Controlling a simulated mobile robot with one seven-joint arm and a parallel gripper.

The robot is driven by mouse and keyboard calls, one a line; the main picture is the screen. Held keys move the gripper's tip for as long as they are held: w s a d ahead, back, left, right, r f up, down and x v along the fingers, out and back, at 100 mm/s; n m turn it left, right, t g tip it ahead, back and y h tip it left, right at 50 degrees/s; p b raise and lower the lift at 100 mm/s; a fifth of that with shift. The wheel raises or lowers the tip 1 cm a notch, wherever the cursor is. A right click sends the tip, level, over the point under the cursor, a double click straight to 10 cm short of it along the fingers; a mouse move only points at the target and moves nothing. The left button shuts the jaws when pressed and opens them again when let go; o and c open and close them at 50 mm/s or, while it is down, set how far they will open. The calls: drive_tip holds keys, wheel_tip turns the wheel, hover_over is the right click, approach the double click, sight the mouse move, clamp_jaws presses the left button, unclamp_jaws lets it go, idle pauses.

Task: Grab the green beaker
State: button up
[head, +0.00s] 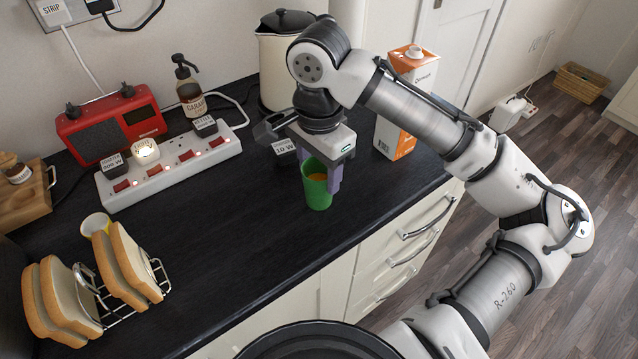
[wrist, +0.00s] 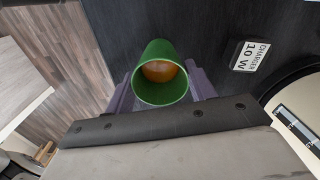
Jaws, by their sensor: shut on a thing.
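The green beaker (head: 317,192) is upright at the black counter, near its front edge. Something orange shows inside its mouth. My gripper (head: 322,178) reaches down over it from above, with one purple finger on either side, and is shut on the beaker. In the wrist view the beaker (wrist: 160,75) sits between the purple fingers (wrist: 162,92), its open mouth facing the camera and an orange-brown content inside. Whether its base touches the counter I cannot tell.
An orange-and-white carton (head: 405,100) stands right of my gripper, a cream kettle (head: 278,70) behind it. A charger block marked 10 W (wrist: 250,56) lies near the beaker. A power strip (head: 170,165), red radio (head: 110,125) and toast rack (head: 155,270) are left. The counter's front middle is clear.

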drive_tip(key=shift+r, duration=0.1)
idle(0.3)
wheel_tip(320, 180, up, 19)
idle(1.2)
